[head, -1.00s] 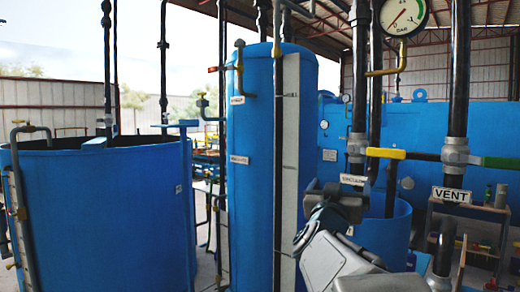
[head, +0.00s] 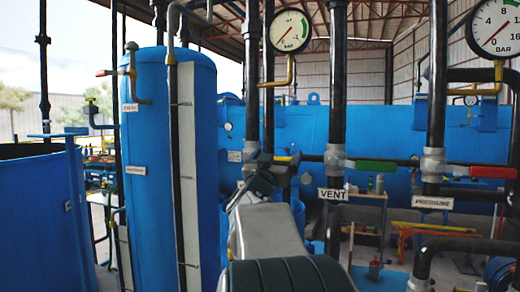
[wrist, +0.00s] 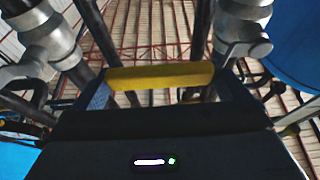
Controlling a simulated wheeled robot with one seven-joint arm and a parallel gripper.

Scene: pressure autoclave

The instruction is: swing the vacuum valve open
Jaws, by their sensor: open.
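A yellow lever handle (wrist: 160,76) lies crosswise in the wrist view, between and just ahead of my gripper's two dark fingers. My gripper (wrist: 160,88) is open, and I cannot tell whether it touches the handle. In the head view my gripper (head: 262,168) is in front of the pipe with the low-reading gauge (head: 290,31). Only a small piece of the yellow handle shows there, behind my gripper. The valve's label and most of its body are hidden by my arm.
To the right stand the vent valve with a green handle (head: 376,166) and the pressure valve with a red handle (head: 494,172). A tall blue tank (head: 150,180) is left of my arm. A large blue vessel (head: 370,130) lies behind the pipes.

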